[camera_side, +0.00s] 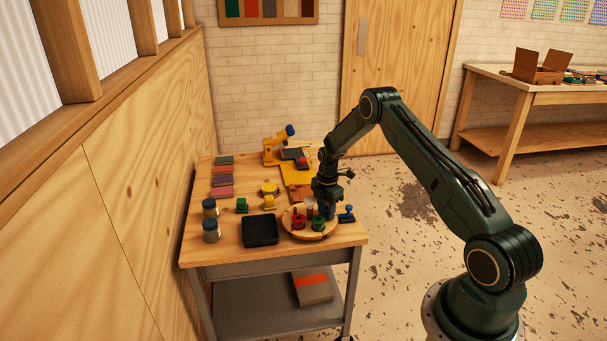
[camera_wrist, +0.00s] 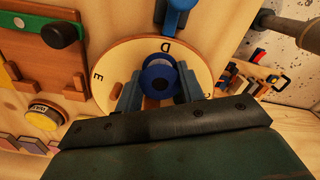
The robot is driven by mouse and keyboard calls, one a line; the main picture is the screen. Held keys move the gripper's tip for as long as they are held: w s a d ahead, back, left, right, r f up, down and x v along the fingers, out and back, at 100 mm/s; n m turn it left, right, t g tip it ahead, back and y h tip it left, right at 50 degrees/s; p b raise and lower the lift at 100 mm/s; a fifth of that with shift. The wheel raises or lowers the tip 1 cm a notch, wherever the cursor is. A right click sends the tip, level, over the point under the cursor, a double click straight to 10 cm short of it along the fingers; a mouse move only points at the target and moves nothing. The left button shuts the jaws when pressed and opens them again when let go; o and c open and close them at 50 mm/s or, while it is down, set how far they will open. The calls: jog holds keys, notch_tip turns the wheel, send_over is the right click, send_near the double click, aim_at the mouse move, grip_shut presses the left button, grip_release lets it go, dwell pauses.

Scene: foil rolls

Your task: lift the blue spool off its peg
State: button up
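The blue spool (camera_wrist: 158,80) is on the round wooden board (camera_wrist: 112,72), below the printed letter D in the wrist view. In the side view the blue spool (camera_side: 328,210) is partly hidden under my gripper (camera_side: 326,203). In the wrist view my gripper (camera_wrist: 158,85) has one finger on each side of the spool. Whether the fingers touch it is not clear. The spool looks roughly upright, and its peg is hidden.
The round board also holds a red spool (camera_side: 298,222) and a green spool (camera_side: 318,224). A blue object (camera_side: 346,214) stands just right of the board. A black tray (camera_side: 261,231) lies to its left, and a yellow microscope-like item (camera_side: 274,150) stands behind.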

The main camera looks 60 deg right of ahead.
jog(key=shift+r, duration=0.1)
notch_tip(320, 180, up, 20)
dwell(1.0)
jog(key=shift+w+a, duration=0.1)
dwell(0.4)
